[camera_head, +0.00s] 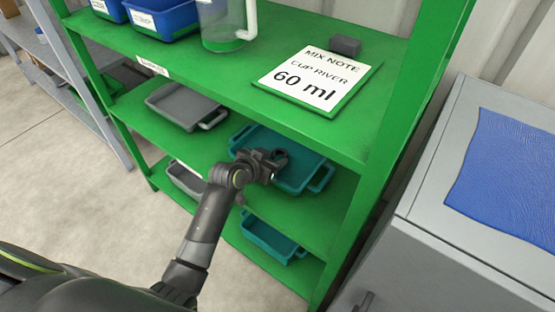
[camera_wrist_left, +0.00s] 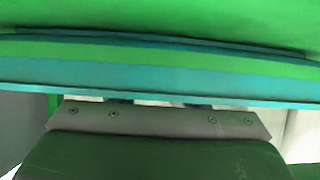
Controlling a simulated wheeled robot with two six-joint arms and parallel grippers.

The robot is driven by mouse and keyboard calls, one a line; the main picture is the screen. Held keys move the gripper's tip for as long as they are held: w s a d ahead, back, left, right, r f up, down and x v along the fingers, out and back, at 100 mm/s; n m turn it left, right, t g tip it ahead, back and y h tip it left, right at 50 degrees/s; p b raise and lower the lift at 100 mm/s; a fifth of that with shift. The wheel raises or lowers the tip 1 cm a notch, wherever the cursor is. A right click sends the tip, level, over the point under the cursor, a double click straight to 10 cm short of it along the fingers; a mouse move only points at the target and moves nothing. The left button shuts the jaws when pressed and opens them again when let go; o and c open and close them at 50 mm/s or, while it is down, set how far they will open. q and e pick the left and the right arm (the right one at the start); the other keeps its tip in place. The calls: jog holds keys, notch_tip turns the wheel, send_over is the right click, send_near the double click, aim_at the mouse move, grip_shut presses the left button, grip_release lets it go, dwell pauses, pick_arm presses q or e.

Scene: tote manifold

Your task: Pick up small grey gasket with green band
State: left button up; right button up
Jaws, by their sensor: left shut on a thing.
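I do not make out a small grey gasket with a green band in either view. My left gripper (camera_head: 276,161) is at the front part of a teal tray (camera_head: 305,182) on the middle shelf of the green rack. In the left wrist view, a teal edge of the tray (camera_wrist_left: 160,90) crosses close in front of the gripper and hides the fingertips. The gripper appears shut on this tray's edge or handle; which of the two I cannot tell. My right gripper is not in view.
The upper shelf (camera_head: 200,80) overhangs the tray and holds a note card (camera_head: 305,78), a dark grey block (camera_head: 345,45), a clear jug (camera_head: 222,25) and blue bins (camera_head: 165,20). A grey tray (camera_head: 182,105) stands left; another teal tray (camera_head: 268,240) lies below. A cabinet (camera_head: 430,215) stands right.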

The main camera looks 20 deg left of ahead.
pick_arm(q)
jog(key=shift+c, duration=0.4)
jog(key=shift+r, duration=0.3)
notch_tip(320, 180, up, 8)
jog(key=p, duration=0.2)
jog(key=shift+p, duration=0.4)
jog(key=shift+r, duration=0.7)
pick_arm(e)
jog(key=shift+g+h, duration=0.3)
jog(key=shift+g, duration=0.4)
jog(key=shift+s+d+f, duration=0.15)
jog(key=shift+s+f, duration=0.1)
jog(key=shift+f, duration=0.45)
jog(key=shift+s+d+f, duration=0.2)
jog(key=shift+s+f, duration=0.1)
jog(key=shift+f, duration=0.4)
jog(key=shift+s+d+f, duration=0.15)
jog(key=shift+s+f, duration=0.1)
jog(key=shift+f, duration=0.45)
